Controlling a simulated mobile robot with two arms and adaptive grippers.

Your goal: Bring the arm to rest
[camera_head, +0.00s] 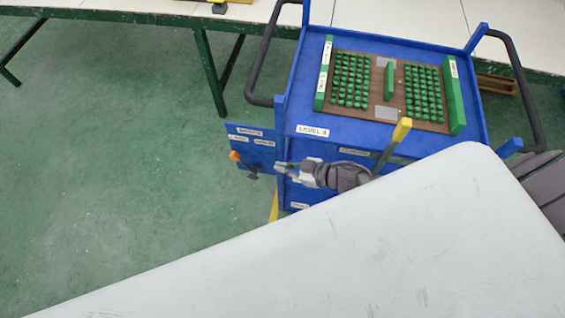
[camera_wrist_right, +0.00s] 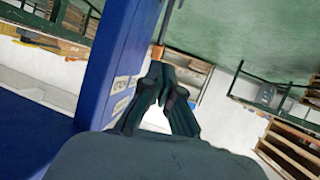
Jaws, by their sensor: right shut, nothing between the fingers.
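My right gripper (camera_head: 281,167) shows beside the front left corner of the blue cart (camera_head: 300,115), pointing left. In the right wrist view its dark fingers (camera_wrist_right: 160,75) are together, with nothing seen between them. An orange-tipped item with a dark part (camera_head: 234,156) is just left of the fingers, near a blue labelled panel (camera_head: 250,135) on the cart's side. In the wrist view an orange piece (camera_wrist_right: 157,52) shows just beyond the fingertips; I cannot tell whether they touch. My left gripper is not in view.
On the cart top lies a brown tray (camera_head: 384,90) with rows of green pieces and green bars. A yellow-topped post (camera_head: 402,130) stands at the cart's front edge. A pale surface (camera_head: 400,250) fills the foreground. Long tables (camera_head: 400,20) stand behind. Green floor (camera_head: 110,120) at left is clear.

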